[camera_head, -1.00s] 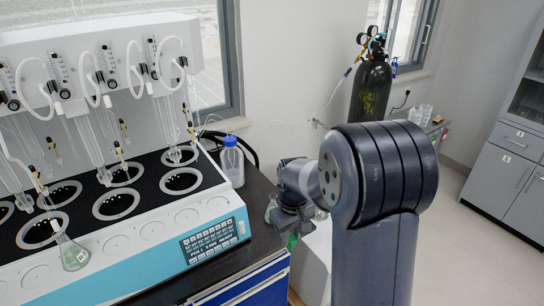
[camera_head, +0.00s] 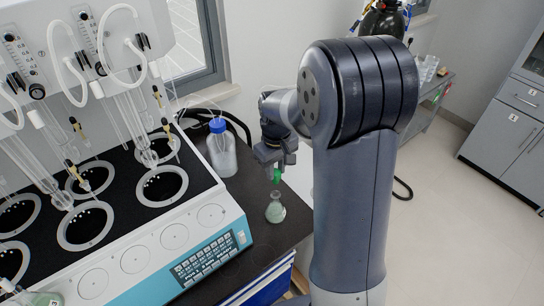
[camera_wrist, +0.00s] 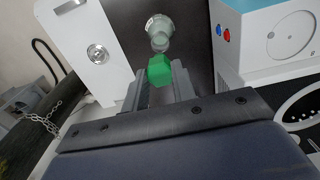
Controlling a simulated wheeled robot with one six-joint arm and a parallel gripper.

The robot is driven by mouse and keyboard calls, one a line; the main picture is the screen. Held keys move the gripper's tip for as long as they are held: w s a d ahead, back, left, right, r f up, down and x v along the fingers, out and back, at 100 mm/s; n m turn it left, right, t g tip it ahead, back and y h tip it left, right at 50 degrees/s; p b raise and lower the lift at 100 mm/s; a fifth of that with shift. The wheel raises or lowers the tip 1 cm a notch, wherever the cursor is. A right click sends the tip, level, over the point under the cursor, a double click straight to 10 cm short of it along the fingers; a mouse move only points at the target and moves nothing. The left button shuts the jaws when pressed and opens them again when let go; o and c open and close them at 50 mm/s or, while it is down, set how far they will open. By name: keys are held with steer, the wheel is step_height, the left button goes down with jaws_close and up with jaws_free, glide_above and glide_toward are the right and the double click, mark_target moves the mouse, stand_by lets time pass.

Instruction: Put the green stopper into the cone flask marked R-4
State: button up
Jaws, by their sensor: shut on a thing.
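My gripper (camera_head: 275,165) is shut on the green stopper (camera_head: 277,175), which shows between the two fingers in the wrist view (camera_wrist: 160,70). A small cone flask (camera_head: 275,208) with pale contents stands on the dark bench, just below the stopper in the head view. The stopper is apart from the flask's mouth. The flask also shows beyond the stopper in the wrist view (camera_wrist: 158,36). I cannot read a mark on this flask. Another cone flask (camera_head: 46,299) is partly cut off at the lower left, on the distiller's front.
The distiller (camera_head: 170,238) with its glass tubes fills the left. A blue-capped bottle (camera_head: 221,150) stands on the bench behind the flask. The dark bench top (camera_head: 243,190) is clear around the flask. A gas cylinder (camera_head: 384,22) stands at the back.

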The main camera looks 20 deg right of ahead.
mark_target(276, 183)
steer(key=shift+s+f+b, duration=0.1)
steer(key=shift+f+b, duration=0.2)
steer(key=shift+f, duration=0.05)
steer(key=shift+f+b, duration=1.65)
steer(key=shift+f, duration=0.6)
steer(key=shift+f+b, duration=1)
steer(key=shift+f, duration=0.4)
steer(key=o, duration=1)
step_height(276, 183, up, 11)
steer(key=shift+f+b, duration=0.1)
steer(key=shift+b, duration=0.3)
